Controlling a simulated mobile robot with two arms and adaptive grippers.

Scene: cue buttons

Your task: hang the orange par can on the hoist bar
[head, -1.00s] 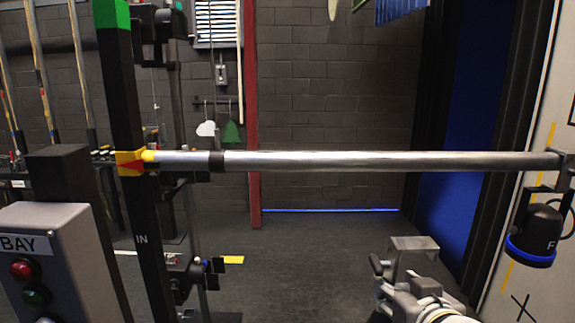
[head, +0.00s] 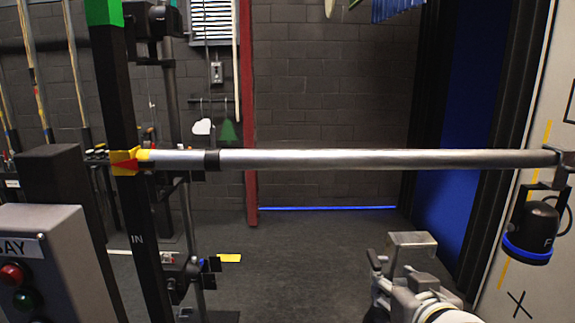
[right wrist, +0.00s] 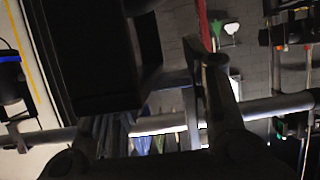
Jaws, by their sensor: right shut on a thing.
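A large dark block (right wrist: 95,55) fills much of the right wrist view, beside a finger. No orange shows on the held piece, so I cannot tell whether it is the orange par can. My left gripper is not in view.
A black lamp with a blue band (head: 530,232) hangs under the bar's right end. A black post (head: 135,225) with a yellow-and-red bracket stands at the left. A grey button box (head: 40,260) stands at the lower left.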

